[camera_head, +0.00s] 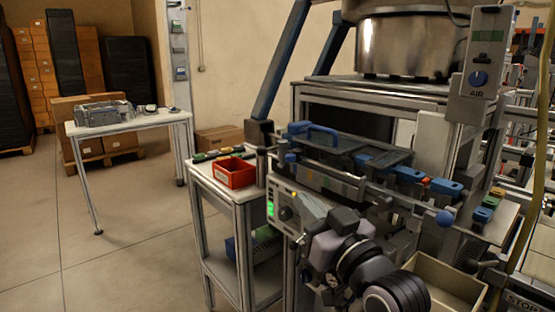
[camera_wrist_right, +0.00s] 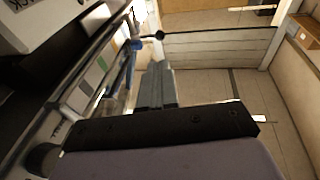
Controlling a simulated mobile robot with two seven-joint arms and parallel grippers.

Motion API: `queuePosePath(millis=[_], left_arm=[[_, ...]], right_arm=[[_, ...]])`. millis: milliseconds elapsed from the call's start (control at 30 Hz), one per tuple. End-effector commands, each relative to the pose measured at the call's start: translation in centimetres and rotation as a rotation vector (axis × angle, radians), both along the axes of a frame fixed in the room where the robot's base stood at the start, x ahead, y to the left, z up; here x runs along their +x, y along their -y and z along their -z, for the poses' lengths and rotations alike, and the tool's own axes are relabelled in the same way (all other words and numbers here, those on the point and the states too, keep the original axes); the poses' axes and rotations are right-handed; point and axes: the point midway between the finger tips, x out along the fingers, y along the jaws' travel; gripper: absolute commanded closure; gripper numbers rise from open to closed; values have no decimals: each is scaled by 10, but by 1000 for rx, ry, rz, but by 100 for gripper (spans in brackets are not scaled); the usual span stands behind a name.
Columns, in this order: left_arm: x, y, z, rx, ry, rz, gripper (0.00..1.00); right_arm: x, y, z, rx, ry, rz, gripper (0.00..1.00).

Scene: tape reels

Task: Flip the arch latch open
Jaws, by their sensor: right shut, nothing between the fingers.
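A blue arch-shaped handle (camera_head: 322,130), which looks like the arch latch, stands at the left end of the dark cover plate (camera_head: 345,150) on the machine. I cannot tell from this angle how far it is turned. My left gripper is out of view.
A row of blue, red and green blocks (camera_head: 445,187) lines the machine's right front. A control box (camera_head: 285,207) with a green light is at its front left. A red bin (camera_head: 234,173) stands on the side cart. A beige bin (camera_head: 445,282) is at lower right.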

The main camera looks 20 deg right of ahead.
Motion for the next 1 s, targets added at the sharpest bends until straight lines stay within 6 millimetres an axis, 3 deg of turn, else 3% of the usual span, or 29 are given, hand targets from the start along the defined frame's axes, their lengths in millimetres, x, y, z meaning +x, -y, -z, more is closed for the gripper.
queuePosePath(millis=[567,767,1000], left_arm=[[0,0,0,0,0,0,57],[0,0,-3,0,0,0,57],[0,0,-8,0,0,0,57]], right_arm=[[2,0,-7,3,14,-1,100],[22,-3,-13,4,15,-1,100],[61,-9,-20,4,14,-1,100]])
